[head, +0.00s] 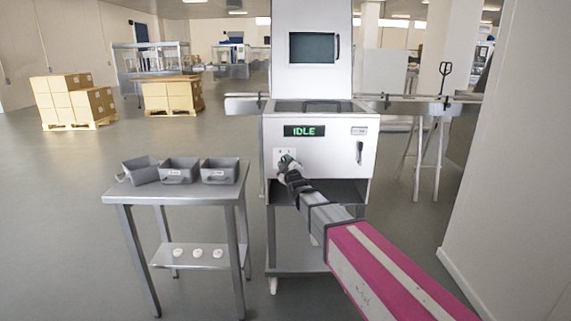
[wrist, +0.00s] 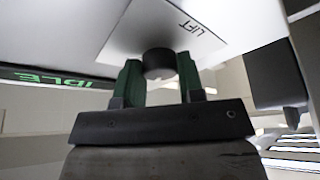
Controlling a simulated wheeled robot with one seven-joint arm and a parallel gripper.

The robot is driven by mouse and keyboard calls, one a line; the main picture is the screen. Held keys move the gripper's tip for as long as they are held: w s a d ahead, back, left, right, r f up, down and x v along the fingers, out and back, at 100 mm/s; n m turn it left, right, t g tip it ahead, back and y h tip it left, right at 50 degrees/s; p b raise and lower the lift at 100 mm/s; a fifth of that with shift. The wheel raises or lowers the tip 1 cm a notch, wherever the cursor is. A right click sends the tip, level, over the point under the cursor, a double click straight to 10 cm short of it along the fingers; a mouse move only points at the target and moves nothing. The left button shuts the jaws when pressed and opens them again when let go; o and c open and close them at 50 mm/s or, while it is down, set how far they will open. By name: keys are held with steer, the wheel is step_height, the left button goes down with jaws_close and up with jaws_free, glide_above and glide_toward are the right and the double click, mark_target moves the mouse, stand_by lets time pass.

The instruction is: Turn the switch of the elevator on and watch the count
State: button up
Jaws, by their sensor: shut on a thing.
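The white machine (head: 342,140) stands ahead with a display (head: 304,131) reading "IDLE" in green. The display also shows upside down in the wrist view (wrist: 50,78). A plate marked "LIFT" (wrist: 195,27) carries a dark round switch knob (wrist: 159,63). My gripper (head: 287,160) is at this plate on the machine's front, left of centre. In the wrist view my gripper (wrist: 160,78) has its two green fingers on either side of the knob, shut on it. In the head view the gripper hides the knob.
A dark lever handle (head: 359,152) is on the machine's right front. A metal table (head: 182,192) at left holds grey bins (head: 179,169), with small white items (head: 197,253) on its lower shelf. A wall (head: 510,180) stands close at right. Boxes (head: 75,102) stand on pallets behind.

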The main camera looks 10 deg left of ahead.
steer(key=m+t+h, duration=0.1)
steer(key=m+h, duration=0.1)
steer(key=m, duration=0.2)
steer(key=m+t+h, duration=0.1)
steer(key=m+h, duration=0.1)
steer(key=m, duration=0.3)
steer(key=m+t+h, duration=0.1)
steer(key=m, duration=0.4)
steer(key=shift+s+a+f+t+h, duration=0.1)
steer(key=shift+a+t+h, duration=0.1)
steer(key=shift+t+h, duration=0.2)
steer(key=shift+m, duration=0.6)
steer(key=o, duration=0.9)
steer(key=v, duration=1)
steer(key=shift+s+f, duration=0.25)
steer(key=shift+s, duration=0.15)
